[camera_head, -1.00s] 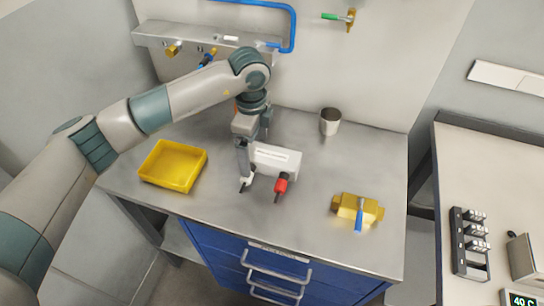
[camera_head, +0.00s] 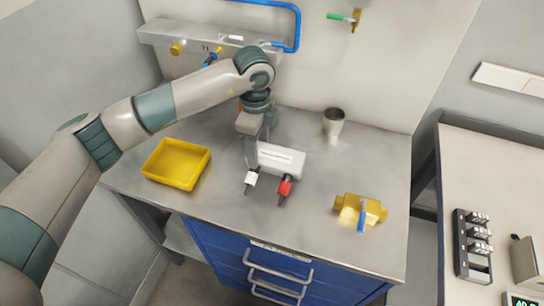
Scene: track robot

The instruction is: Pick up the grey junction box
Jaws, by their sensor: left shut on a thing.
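The grey junction box (camera_head: 283,161) is a pale, light grey block with a dark line of marking on its top. A white-capped fitting (camera_head: 251,179) and a red-capped fitting (camera_head: 285,188) stick out from its front side. My left gripper (camera_head: 257,152) reaches down from above and is shut on the box at its left end. The fingertips are partly hidden against the box. I cannot tell whether the box touches the worktop. My right gripper is not in view.
A yellow tray (camera_head: 149,171) stands left of the box on the steel worktop (camera_head: 225,211). A metal cup (camera_head: 333,124) stands behind right, and a brass valve with a blue handle (camera_head: 359,209) lies front right. A wall shelf (camera_head: 158,35) and blue pipe are behind.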

